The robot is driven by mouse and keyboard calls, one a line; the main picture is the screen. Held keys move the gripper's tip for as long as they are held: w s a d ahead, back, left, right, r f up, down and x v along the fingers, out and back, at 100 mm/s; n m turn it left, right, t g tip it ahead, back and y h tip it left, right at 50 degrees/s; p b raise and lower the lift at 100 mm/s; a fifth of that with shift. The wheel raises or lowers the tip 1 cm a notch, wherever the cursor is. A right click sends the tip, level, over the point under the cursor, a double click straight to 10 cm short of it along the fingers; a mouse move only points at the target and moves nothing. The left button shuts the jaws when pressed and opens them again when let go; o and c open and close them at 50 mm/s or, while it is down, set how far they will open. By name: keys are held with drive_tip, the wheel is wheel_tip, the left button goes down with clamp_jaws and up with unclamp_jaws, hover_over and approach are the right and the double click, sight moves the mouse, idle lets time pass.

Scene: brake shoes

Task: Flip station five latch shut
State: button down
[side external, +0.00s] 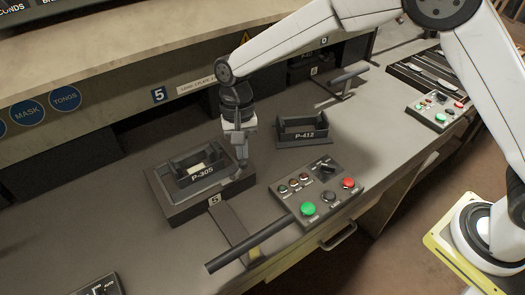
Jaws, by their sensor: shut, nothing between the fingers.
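The station five fixture (165,200) is a dark raised block on the bench. A small label "5" (214,199) is on its front right corner, and a dark holder marked P-305 (203,172) sits on top. The station five latch (229,226) is a flat arm lying folded out from the block toward the bench's front edge. A long round dark handle bar (235,254) crosses its outer end. My gripper (239,180) points down, shut and empty, at the right side of the P-305 holder. It is apart from the handle bar. Whether its tips touch the block I cannot tell.
A control box (318,190) with green and red buttons stands right of the latch. A second holder marked P-412 (302,131) sits behind it. Another bar handle (349,74) and control box (440,109) are farther back right. A wall panel marked 5 (159,95) rises behind.

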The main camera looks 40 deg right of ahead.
drive_tip(key=shift+s+d+m+y, duration=0.2)
drive_tip(key=shift+s+m, duration=0.25)
drive_tip(key=shift+m, duration=0.6)
drive_tip(key=shift+s+d+m+y, duration=0.15)
drive_tip(key=shift+s+m, duration=0.25)
drive_tip(key=shift+m, duration=0.65)
drive_tip(key=shift+s+a+m+t+y, duration=0.15)
drive_tip(key=shift+s+a+m+t, duration=0.35)
drive_tip(key=shift+m, duration=1)
drive_tip(key=shift+s+a+m+t+y, duration=0.25)
drive_tip(key=shift+s+m, duration=0.5)
drive_tip(key=shift+m, duration=0.75)
drive_tip(key=shift+s+a+m+t+y, duration=0.15)
drive_tip(key=shift+s+m+t, duration=0.4)
drive_tip(key=shift+m, duration=0.95)
drive_tip(key=shift+s+a, duration=0.15)
drive_tip(key=shift+s, duration=0.05)
drive_tip(key=shift+r, duration=0.1)
drive_tip(key=v, duration=1)
drive_tip(key=shift+s, duration=0.15)
